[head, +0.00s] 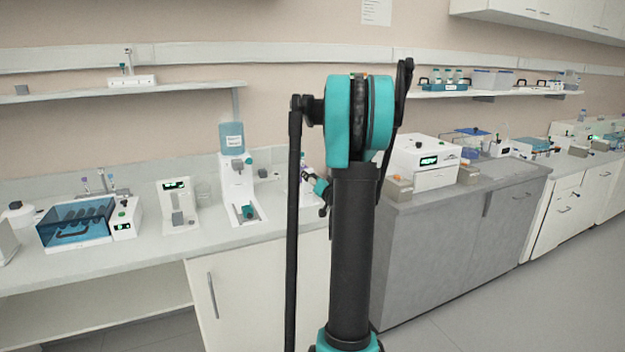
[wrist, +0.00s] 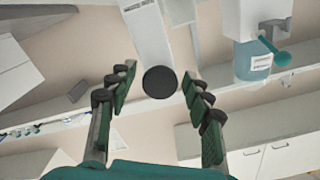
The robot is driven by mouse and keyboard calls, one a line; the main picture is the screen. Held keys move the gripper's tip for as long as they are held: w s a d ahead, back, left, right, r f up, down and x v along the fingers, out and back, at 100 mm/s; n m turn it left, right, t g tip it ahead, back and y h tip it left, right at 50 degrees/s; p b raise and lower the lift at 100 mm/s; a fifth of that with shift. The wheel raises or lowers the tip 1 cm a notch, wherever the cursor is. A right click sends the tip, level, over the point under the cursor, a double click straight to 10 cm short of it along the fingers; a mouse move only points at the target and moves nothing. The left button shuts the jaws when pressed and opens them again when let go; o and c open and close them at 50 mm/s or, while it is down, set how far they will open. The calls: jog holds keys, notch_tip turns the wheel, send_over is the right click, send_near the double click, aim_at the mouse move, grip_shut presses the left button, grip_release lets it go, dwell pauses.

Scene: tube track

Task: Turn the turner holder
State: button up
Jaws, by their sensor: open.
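My gripper (wrist: 158,72) is open in the wrist view, with one dark-green padded finger on each side. A round dark knob (wrist: 160,82) appears between the fingertips, with a gap on either side. It lies at the end of a white upright device (wrist: 150,38) and may be the turner holder; I cannot tell for sure. How far the knob is in depth from the fingers is unclear. In the head view my arm hides most of this area, and only a sliver of a white device (head: 306,190) shows beside it.
A white dispenser (head: 238,188) with a blue bottle (head: 232,136) stands left of my arm; the bottle also shows in the wrist view (wrist: 252,62). A blue-lidded bath (head: 75,222) is at far left. A white instrument (head: 425,160) stands on the grey cabinet at right.

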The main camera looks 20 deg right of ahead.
jog(key=s, duration=1.2)
jog(key=shift+d, duration=0.2)
jog(key=s+a+f+n+g+y, duration=0.2)
jog(key=s+a+f+g, duration=0.3)
jog(key=a, duration=0.6)
jog(key=s+a+f+n+g+y, duration=0.25)
jog(key=s+a+f, duration=0.35)
jog(key=a, duration=0.5)
jog(key=s+f+g+h, duration=0.2)
jog(key=s+f+g, duration=0.1)
jog(key=s, duration=0.4)
jog(key=s+f+g+h, duration=0.3)
jog(key=s+f, duration=0.3)
jog(key=s, duration=0.2)
jog(key=shift+d+f+n, duration=0.3)
jog(key=shift+n, duration=0.15)
